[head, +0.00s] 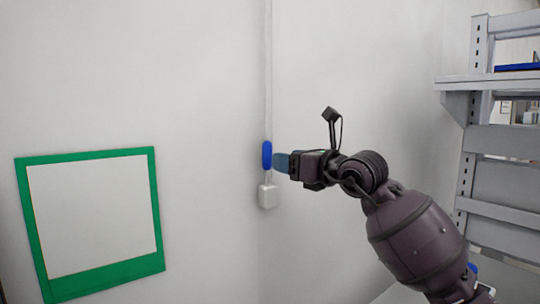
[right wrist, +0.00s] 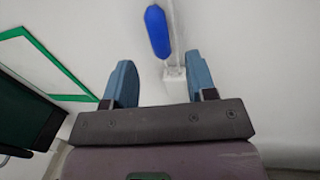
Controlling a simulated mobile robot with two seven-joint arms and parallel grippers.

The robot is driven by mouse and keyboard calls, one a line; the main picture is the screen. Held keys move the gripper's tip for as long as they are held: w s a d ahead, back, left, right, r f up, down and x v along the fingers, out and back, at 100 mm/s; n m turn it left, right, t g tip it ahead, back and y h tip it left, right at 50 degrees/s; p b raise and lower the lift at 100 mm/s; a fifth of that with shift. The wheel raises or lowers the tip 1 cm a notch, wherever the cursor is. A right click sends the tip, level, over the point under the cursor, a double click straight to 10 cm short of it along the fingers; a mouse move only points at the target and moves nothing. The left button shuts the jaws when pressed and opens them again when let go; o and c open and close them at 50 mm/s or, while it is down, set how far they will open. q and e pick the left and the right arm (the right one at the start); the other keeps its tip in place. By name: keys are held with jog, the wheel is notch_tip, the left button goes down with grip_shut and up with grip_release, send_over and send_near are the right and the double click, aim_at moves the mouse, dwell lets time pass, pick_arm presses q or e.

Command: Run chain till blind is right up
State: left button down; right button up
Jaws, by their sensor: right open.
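A chain (head: 267,75) hangs as a thin pale line down the wall near the corner. A blue oblong grip (head: 267,154) sits on it, with a small white box (head: 267,196) just below. My right gripper (head: 281,162) is just right of the blue grip. In the right wrist view the blue grip (right wrist: 158,32) and the white box (right wrist: 175,80) show ahead, beyond the two blue fingers. The right gripper (right wrist: 161,80) is open with nothing between its fingers. The blind is not in view. My left gripper is not in view.
A green-framed white panel (head: 148,215) is on the wall at the left. A grey metal shelf rack (head: 490,80) stands at the right, beside my right arm. The wall around the chain is bare.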

aim_at(270, 156)
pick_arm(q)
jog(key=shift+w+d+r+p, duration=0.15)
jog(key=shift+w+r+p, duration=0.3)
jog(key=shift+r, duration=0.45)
pick_arm(e)
jog(key=shift+x, duration=3.15)
jog(key=shift+s, duration=0.1)
jog(key=c, duration=0.9)
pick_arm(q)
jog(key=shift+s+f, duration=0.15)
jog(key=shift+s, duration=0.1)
pick_arm(e)
grip_shut()
